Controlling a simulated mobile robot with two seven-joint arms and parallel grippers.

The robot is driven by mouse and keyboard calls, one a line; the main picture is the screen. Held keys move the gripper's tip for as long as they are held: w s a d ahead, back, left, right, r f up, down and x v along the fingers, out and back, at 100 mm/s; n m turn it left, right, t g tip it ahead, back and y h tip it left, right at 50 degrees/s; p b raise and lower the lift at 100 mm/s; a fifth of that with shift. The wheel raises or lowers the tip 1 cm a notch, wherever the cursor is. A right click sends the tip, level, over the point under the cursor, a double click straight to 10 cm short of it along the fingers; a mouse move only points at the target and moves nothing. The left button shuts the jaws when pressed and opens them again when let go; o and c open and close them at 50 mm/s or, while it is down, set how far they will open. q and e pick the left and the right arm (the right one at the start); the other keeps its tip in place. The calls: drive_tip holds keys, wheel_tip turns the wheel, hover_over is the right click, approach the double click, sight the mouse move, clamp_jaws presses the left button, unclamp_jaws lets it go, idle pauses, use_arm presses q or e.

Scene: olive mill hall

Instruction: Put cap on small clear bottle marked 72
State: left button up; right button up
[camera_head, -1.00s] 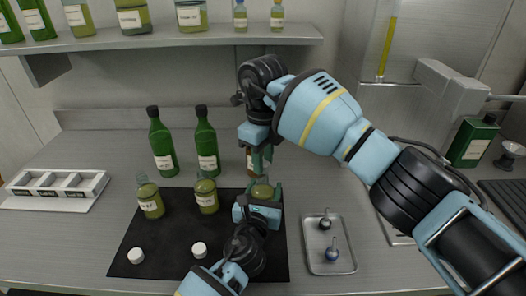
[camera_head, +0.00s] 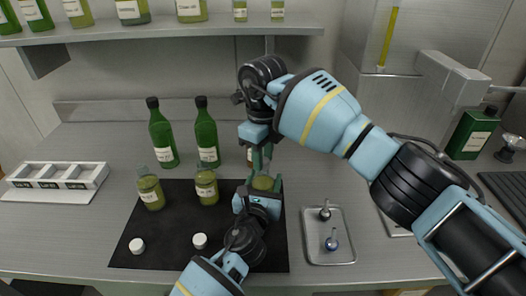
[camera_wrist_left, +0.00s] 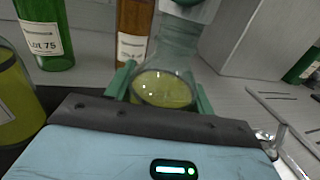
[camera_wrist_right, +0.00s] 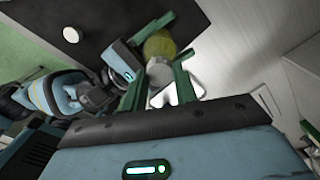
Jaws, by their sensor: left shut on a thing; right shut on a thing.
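A small clear bottle with yellow-green oil (camera_head: 263,183) is at the back right of the dark mat (camera_head: 165,240). My left gripper (camera_head: 261,190) is shut around its body; the oil shows between the fingers in the left wrist view (camera_wrist_left: 165,90). My right gripper (camera_head: 261,158) points down right above the bottle and is shut on a white cap (camera_wrist_right: 160,72). The cap is at the bottle's mouth; I cannot tell whether it is seated. The held bottle's number is not readable.
Two more small oil bottles (camera_head: 150,191) (camera_head: 206,187) and two white caps (camera_head: 136,245) (camera_head: 200,240) are on the mat. Tall green bottles (camera_head: 162,135) stand behind. A metal tray (camera_head: 328,255) is at right, a white rack (camera_head: 57,178) at left.

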drive_tip(key=shift+f, duration=0.55)
idle(0.5)
